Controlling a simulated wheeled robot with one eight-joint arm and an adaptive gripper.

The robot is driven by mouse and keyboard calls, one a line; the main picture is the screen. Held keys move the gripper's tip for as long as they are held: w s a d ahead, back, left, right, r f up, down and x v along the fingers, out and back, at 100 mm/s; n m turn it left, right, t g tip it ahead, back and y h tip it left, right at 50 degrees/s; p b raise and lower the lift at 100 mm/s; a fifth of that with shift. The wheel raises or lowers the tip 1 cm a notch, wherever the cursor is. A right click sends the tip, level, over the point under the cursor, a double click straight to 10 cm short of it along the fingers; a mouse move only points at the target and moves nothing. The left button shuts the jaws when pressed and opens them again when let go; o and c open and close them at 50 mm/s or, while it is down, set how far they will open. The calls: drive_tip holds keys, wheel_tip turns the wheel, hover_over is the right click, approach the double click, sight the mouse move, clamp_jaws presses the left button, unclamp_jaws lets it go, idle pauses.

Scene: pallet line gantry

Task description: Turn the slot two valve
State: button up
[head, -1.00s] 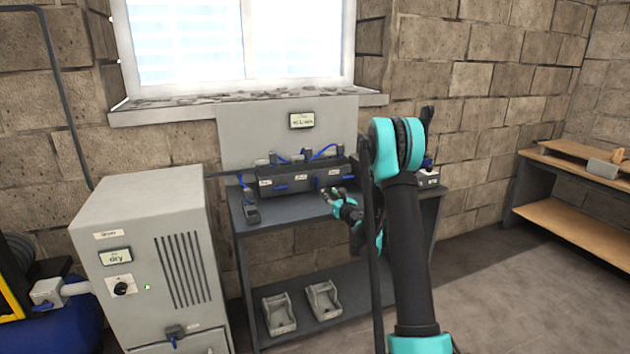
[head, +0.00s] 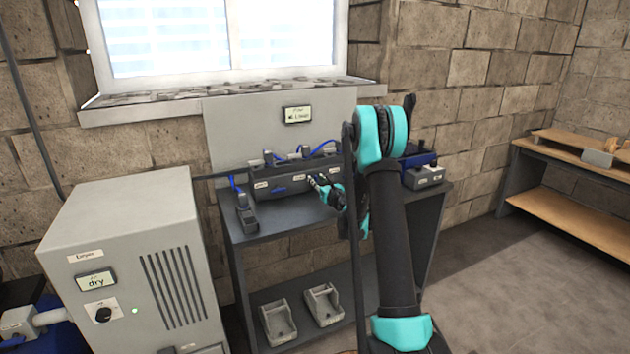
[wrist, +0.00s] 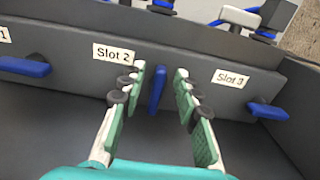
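The slot two valve (wrist: 156,90) is a blue lever on the front of the dark grey manifold (wrist: 215,65), to the right of the "Slot 2" label (wrist: 113,53). It appears upright in the wrist view, unlike its neighbours. My gripper (wrist: 160,75) is open, with one finger on each side of the lever and a visible gap on both sides. In the head view my gripper (head: 318,180) is at the manifold's front (head: 258,187), and hides the slot two lever there.
The slot one lever (wrist: 25,67) and slot three lever (wrist: 268,110) lie roughly sideways. Blue hoses (head: 323,146) run above the manifold. A grey box (head: 423,176) stands at the bench's right end. A grey dryer cabinet (head: 130,230) reading "dry" stands left.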

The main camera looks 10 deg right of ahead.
clamp_jaws()
drive_tip(key=shift+m, duration=0.3)
drive_tip(key=m, duration=0.2)
drive_tip(key=shift+d+m, duration=0.25)
drive_tip(key=shift+m, duration=0.05)
drive_tip(key=m, duration=0.3)
drive_tip(key=shift+w+d+f+m, duration=0.1)
drive_tip(key=shift+d+f+m, duration=0.05)
drive_tip(key=shift+d+m, duration=0.2)
drive_tip(key=m, duration=0.5)
drive_tip(key=shift+w+d+f+m, duration=0.1)
drive_tip(key=shift+d+f+m, duration=0.15)
drive_tip(key=shift+f, duration=0.1)
drive_tip(key=m, duration=0.2)
drive_tip(key=f+m, duration=0.1)
drive_tip(key=m, duration=0.2)
drive_tip(key=shift+d, duration=0.1)
drive_tip(key=shift+m, duration=0.4)
